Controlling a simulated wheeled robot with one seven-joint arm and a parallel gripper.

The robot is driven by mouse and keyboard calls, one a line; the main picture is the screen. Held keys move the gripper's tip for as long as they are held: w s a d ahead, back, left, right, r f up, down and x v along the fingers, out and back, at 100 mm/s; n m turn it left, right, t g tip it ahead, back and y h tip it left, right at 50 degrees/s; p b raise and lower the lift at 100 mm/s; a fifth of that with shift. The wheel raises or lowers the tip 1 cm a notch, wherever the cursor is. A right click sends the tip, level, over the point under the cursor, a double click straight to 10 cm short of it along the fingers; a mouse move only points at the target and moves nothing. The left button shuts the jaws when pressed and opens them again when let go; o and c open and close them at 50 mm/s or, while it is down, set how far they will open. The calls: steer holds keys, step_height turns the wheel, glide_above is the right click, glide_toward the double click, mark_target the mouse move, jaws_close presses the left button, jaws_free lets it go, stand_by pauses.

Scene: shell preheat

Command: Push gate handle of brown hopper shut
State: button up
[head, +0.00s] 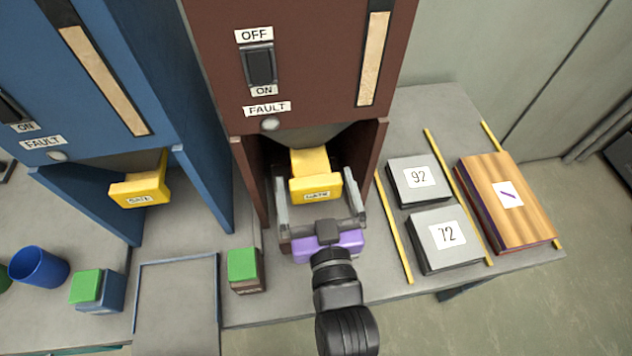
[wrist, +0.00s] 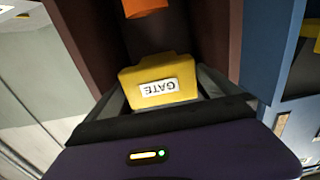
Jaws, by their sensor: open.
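The brown hopper (head: 290,50) stands at the back centre, its switch panel above an open bay between two side walls. Its yellow gate handle (head: 316,186), labelled GATE, sticks out of the bay toward me. My gripper (head: 318,196) is open and empty, its purple body in front of the bay and one finger on each side of the handle. In the wrist view the handle (wrist: 158,80) shows upside down between the two fingers, just beyond the dark front of the gripper body. I cannot tell whether anything touches the handle.
A blue hopper (head: 95,75) with its own yellow gate handle (head: 140,190) stands to the left. A green-topped block (head: 243,264) sits left of my gripper. Grey blocks marked 92 (head: 408,194) and 72 (head: 425,255) and a wooden-topped block (head: 515,220) lie right.

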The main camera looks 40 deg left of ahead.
steer(key=c, duration=2)
steer(key=b+x, duration=0.1)
steer(key=x, duration=0.3)
steer(key=shift+w+a, duration=0.25)
steer(key=shift+a, duration=0.05)
steer(key=shift+o, duration=0.2)
steer(key=o, duration=2)
steer(key=shift+w+a, duration=0.1)
steer(key=shift+c, duration=0.2)
steer(key=b+v, duration=0.1)
steer(key=v, duration=0.5)
steer(key=shift+s+f, duration=0.1)
steer(key=shift+s, duration=0.1)
steer(key=shift+v, duration=0.8)
